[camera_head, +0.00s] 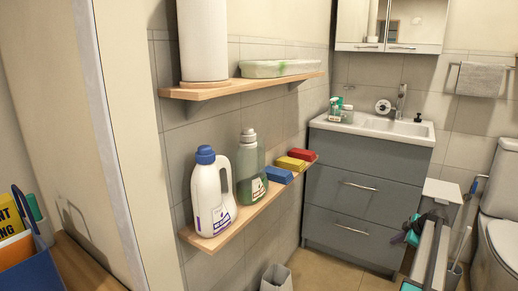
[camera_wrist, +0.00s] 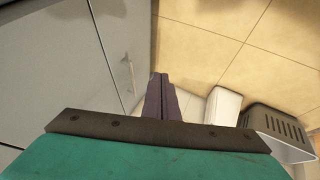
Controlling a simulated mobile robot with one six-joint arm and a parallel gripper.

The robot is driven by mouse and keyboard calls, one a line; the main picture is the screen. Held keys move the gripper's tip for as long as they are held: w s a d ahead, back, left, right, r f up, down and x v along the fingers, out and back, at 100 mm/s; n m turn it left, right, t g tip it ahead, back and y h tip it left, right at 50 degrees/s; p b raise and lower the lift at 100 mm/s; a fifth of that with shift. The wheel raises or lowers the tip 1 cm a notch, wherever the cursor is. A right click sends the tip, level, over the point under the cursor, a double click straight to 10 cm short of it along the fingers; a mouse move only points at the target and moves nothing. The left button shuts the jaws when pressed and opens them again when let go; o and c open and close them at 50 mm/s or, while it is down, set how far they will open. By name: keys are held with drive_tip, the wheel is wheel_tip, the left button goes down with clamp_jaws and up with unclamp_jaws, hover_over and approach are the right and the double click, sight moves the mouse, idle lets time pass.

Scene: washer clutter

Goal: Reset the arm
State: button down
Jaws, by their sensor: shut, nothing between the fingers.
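My gripper (camera_head: 398,238) is at the lower right of the head view, in front of the grey drawer cabinet. In the wrist view the dark fingers of my gripper (camera_wrist: 158,82) lie together, with nothing held between them. They point past the grey cabinet front (camera_wrist: 60,60) over the tiled floor. My grey and teal arm runs down out of the head view at the lower right.
The vanity cabinet (camera_head: 350,205) carries a washbasin (camera_head: 385,125). A toilet (camera_head: 500,215) stands at right. A white bin (camera_wrist: 222,107) and slotted basket (camera_wrist: 280,128) are nearby.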

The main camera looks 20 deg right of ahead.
drive_tip(key=w+a+f+n+g+y+p, duration=0.1)
drive_tip(key=w+a+f+p, duration=0.15)
drive_tip(key=w+a, duration=0.45)
drive_tip(key=w+a+f+n+y+p, duration=0.1)
drive_tip(key=w+a+p, duration=0.15)
drive_tip(key=a, duration=0.75)
drive_tip(key=w+a+f+n+g+y+p, duration=0.1)
drive_tip(key=w+a+f+p, duration=0.15)
drive_tip(key=w+a, duration=0.45)
drive_tip(key=s+a+f+n+g+y+p, duration=0.15)
drive_tip(key=a+p, duration=0.35)
drive_tip(key=a, duration=0.9)
drive_tip(key=s+a+f+g+y+p, duration=0.1)
drive_tip(key=s+a+f+g+p, duration=0.2)
drive_tip(key=a, duration=1.1)
drive_tip(key=s+a+g+h+p, duration=0.1)
drive_tip(key=s+a+g+p, duration=0.2)
drive_tip(key=s+a+p, duration=1.1)
drive_tip(key=s+a+r+m+g+h, duration=0.1)
drive_tip(key=s+a+m, duration=0.2)
drive_tip(key=s, duration=0.4)
drive_tip(key=s+a+r+m+g+h, duration=0.1)
drive_tip(key=s+a+r+m, duration=0.1)
drive_tip(key=s, duration=0.6)
drive_tip(key=s+a+r+m+g+h, duration=0.1)
drive_tip(key=s+a+r+m, duration=0.1)
drive_tip(key=s+a+m, duration=0.2)
drive_tip(key=shift+s+r+m+h, duration=0.2)
drive_tip(key=shift+s+m+h, duration=0.15)
drive_tip(key=shift+s+m, duration=1.25)
